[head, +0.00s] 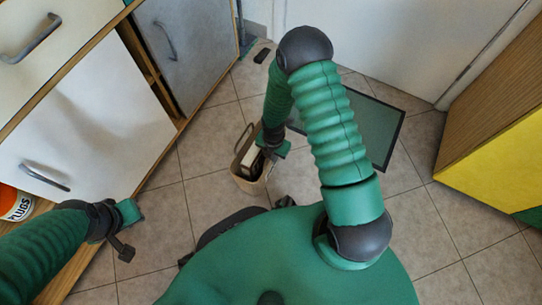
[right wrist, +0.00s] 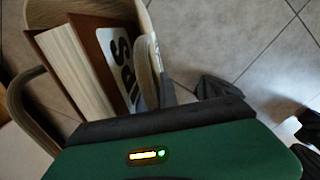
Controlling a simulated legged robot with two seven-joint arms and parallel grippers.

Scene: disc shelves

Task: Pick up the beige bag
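The beige bag (head: 247,184) stands upright on the tiled floor in the middle of the head view, with books or boxes inside. In the right wrist view the beige bag (right wrist: 142,18) fills the upper left, and its curved handle (right wrist: 148,72) comes down close to my right gripper (right wrist: 190,92). The two dark fingertips look apart, with floor between them. In the head view my right gripper (head: 275,153) is at the bag's upper right rim; whether it touches is unclear. My left gripper (head: 128,228) is far left of the bag, and its finger gap is unclear.
White cabinets with handles (head: 95,130) line the left side, with an orange-and-white tub (head: 14,204) on a low shelf. A dark-edged mat (head: 372,128) lies behind my right arm. A wood-and-yellow unit (head: 500,140) stands right. Tiled floor is clear beside the bag.

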